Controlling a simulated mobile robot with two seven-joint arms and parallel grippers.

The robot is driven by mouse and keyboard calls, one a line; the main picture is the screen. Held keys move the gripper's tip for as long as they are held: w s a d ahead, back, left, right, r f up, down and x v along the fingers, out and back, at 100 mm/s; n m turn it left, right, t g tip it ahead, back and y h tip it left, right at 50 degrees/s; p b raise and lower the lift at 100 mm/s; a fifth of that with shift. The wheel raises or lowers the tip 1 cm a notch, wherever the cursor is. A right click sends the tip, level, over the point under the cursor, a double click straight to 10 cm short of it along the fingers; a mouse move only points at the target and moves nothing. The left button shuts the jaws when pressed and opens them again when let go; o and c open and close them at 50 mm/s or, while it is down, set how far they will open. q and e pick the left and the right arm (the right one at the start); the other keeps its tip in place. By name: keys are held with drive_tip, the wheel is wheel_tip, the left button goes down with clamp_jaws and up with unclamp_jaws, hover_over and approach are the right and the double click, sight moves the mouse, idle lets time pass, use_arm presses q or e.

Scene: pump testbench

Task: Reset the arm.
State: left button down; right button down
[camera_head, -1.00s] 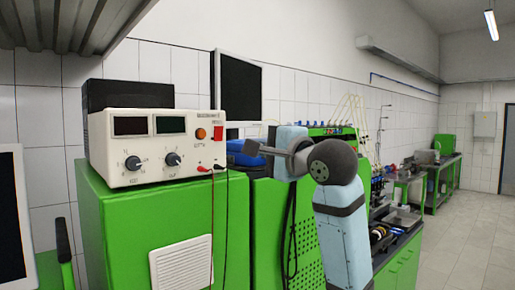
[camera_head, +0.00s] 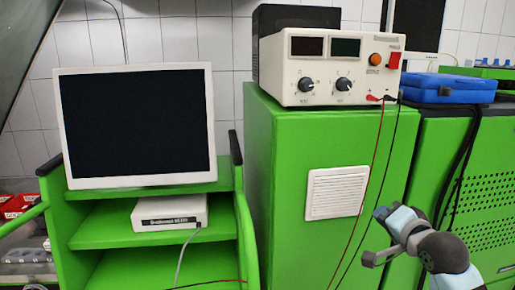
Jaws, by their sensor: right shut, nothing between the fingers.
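My right arm, light blue with dark grey joints, comes in at the lower right. My right gripper (camera_head: 370,259) is a small grey shape pointing left at the end of this arm, in front of the green cabinet (camera_head: 290,190). It is shut and empty. It looks apart from the cabinet front, a little below the white vent grille. My left arm and left gripper are out of view.
A white power supply (camera_head: 325,95) with red and black leads (camera_head: 372,165) stands on the cabinet. The leads hang down near my right gripper. A blue case (camera_head: 450,88) lies at right. A monitor (camera_head: 137,120) and white box (camera_head: 170,214) stand on green shelves at left.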

drive_tip(key=s+a+f+n+g, duration=0.1)
drive_tip(key=s+f+n, duration=0.15)
drive_tip(key=f, duration=0.55)
drive_tip(key=s+a+f+n+g, duration=0.15)
drive_tip(key=s+f, duration=0.25)
drive_tip(key=f, duration=0.4)
drive_tip(key=s+a+f+n, duration=0.2)
drive_tip(key=s+f, duration=0.2)
drive_tip(key=f, duration=0.5)
drive_tip(key=s+a+f+n+g, duration=0.1)
drive_tip(key=s+a+f+n, duration=0.1)
drive_tip(key=s+f, duration=0.5)
drive_tip(key=s+a+f+n+g, duration=0.1)
drive_tip(key=s+f+n, duration=0.3)
drive_tip(key=s+f, duration=0.4)
drive_tip(key=s+a, duration=0.1)
drive_tip(key=s, duration=0.3)
drive_tip(key=shift+a, duration=0.3)
drive_tip(key=shift+f, duration=0.1)
